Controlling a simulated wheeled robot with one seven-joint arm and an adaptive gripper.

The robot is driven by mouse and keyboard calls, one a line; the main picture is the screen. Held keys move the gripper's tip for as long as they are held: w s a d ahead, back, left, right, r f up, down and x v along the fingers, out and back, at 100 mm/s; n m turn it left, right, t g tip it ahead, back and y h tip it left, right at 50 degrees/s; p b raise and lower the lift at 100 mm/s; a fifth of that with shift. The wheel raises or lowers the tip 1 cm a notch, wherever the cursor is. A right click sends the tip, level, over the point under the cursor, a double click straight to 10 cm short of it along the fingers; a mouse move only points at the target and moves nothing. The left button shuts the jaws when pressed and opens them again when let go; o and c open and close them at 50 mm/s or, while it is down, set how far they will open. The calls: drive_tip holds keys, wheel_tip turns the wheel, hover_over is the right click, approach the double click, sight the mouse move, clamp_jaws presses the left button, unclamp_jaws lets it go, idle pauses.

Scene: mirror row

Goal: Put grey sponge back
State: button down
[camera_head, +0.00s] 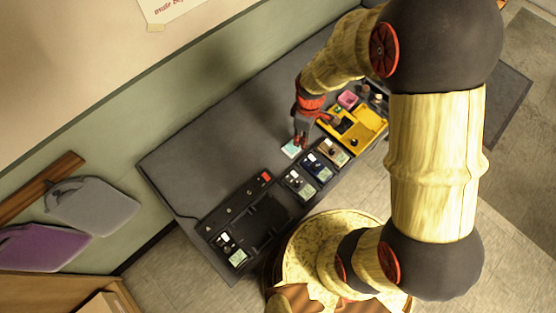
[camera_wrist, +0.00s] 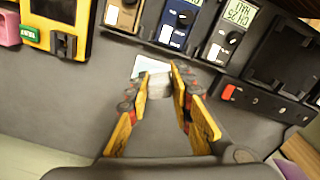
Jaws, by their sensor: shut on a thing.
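My gripper (camera_wrist: 159,82) is shut on a pale grey block, which looks like the grey sponge (camera_wrist: 160,88), low over the grey table in the wrist view. The fingers cover its sides. A pale blue-white card or pad (camera_wrist: 150,66) shows just beyond the fingertips; I cannot tell whether the block touches it. In the head view the pale pad (camera_head: 291,149) lies on the table beside my gripper (camera_head: 300,140), and the sponge itself is hard to make out there.
A row of small meters, including a tan one (camera_head: 333,152), a blue one (camera_head: 316,168) and a grey one (camera_head: 299,184), lines the table's front edge. A black dock (camera_head: 250,222) with a red button continues the row. The table (camera_head: 200,150) behind is mostly clear.

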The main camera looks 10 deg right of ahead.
drive_tip(key=s+a+r+n+p, duration=0.1)
drive_tip(key=s+r+n+p, duration=0.2)
drive_tip(key=s+n, duration=1)
drive_tip(key=b, duration=0.2)
hover_over(276, 164)
drive_tip(key=shift+n, duration=0.3)
drive_tip(key=f, duration=0.9)
drive_tip(key=shift+s+d, duration=0.2)
drive_tip(key=shift+s, duration=0.1)
drive_tip(key=shift+w+a+f, duration=0.15)
drive_tip(key=shift+f, duration=0.2)
drive_tip(key=shift+w+a+f+b, duration=0.15)
drive_tip(key=shift+f+b, duration=0.2)
drive_tip(key=shift+f, duration=1.3)
drive_tip(key=shift+f, duration=0.2)
drive_tip(key=c, duration=1.6)
unclamp_jaws()
